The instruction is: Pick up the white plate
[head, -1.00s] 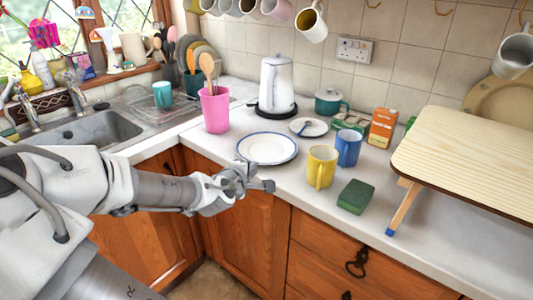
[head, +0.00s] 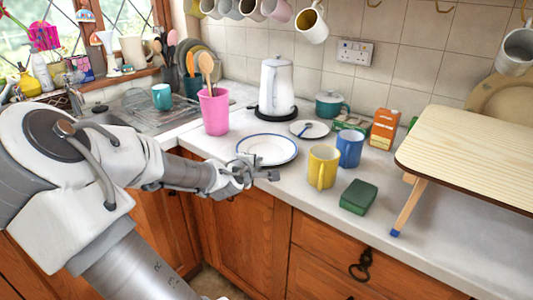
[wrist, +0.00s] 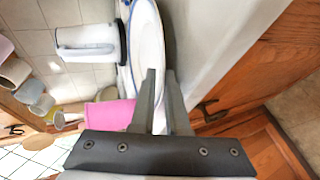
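The white plate (head: 267,149) with a blue rim lies flat on the counter in the head view. The wrist view shows the plate (wrist: 147,42) at a steep slant, straight ahead of the fingers. My gripper (head: 262,168) is at the plate's front edge, above the counter's front edge. In the wrist view my gripper (wrist: 160,72) has its two fingers apart with a narrow gap. Part of the plate shows between and beyond them. I cannot tell whether the rim is inside the gap or touched.
Behind the plate are a pink utensil cup (head: 214,110), a white kettle (head: 276,86) and a small plate with a spoon (head: 310,129). A yellow mug (head: 322,166), a blue mug (head: 349,148) and a green block (head: 358,196) stand right. A wooden stand (head: 470,150) is further right.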

